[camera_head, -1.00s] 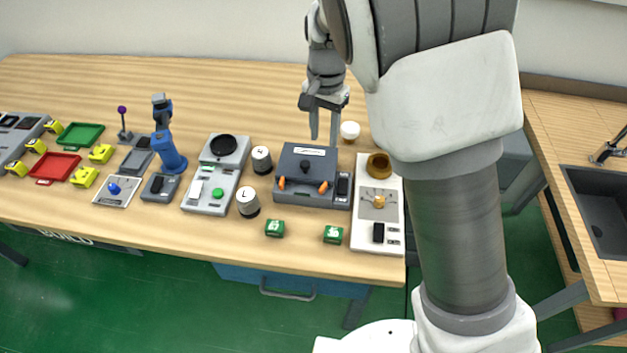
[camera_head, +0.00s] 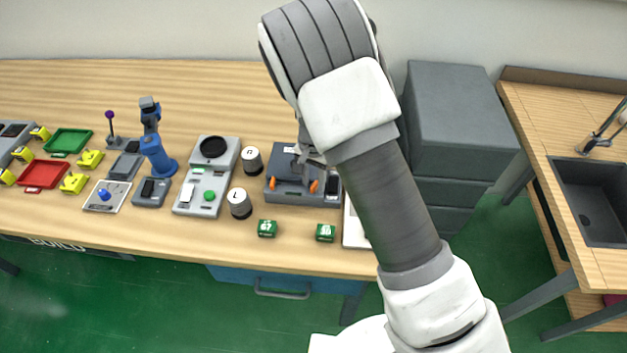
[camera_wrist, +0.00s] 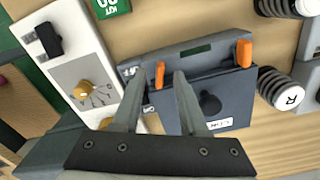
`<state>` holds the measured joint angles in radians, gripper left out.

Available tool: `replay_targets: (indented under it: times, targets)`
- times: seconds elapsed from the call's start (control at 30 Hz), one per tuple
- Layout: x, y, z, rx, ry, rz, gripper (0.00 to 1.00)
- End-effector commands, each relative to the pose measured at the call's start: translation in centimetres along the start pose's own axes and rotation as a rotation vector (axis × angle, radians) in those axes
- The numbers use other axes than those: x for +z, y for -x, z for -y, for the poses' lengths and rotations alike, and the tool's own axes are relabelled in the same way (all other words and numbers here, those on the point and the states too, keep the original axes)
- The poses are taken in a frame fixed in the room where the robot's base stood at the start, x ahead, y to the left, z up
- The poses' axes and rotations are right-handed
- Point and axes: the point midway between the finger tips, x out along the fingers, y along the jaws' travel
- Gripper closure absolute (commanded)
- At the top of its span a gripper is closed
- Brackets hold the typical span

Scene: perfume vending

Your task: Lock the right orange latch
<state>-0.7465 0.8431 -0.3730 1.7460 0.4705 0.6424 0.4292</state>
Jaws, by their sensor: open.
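The dark grey device (camera_head: 283,195) sits on the wooden table in the head view, with an orange latch at each side of its front. The right orange latch (camera_head: 314,187) shows next to my fingers. In the wrist view, turned about, this right latch (camera_wrist: 160,74) is on the left and the left latch (camera_wrist: 244,53) on the right. My gripper (camera_wrist: 163,80) is open, its two fingertips either side of the right latch in the picture; I cannot tell if they touch it. My arm and wrist hide part of the device in the head view. A black knob (camera_wrist: 210,104) stands on its lid.
A white panel (camera_wrist: 93,75) with a yellow knob stands close beside the device. Green kit boxes (camera_head: 267,228) (camera_head: 326,233) lie in front. Black-and-white canisters (camera_head: 240,203) (camera_head: 252,160) stand at its left. The table's front edge is near.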

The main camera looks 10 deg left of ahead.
Motion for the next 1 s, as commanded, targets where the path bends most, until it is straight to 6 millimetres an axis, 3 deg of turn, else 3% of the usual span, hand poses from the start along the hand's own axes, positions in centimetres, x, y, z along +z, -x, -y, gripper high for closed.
replay_targets:
  times: [0.37,0.63,1.0]
  targets:
    - [0.0,-0.7,0.03,-0.001,-0.001,0.0,0.57]
    - [0.01,-0.69,0.03,-0.001,-0.001,0.0,1.0]
    - [0.02,-0.87,0.02,-0.002,0.035,0.001,1.0]
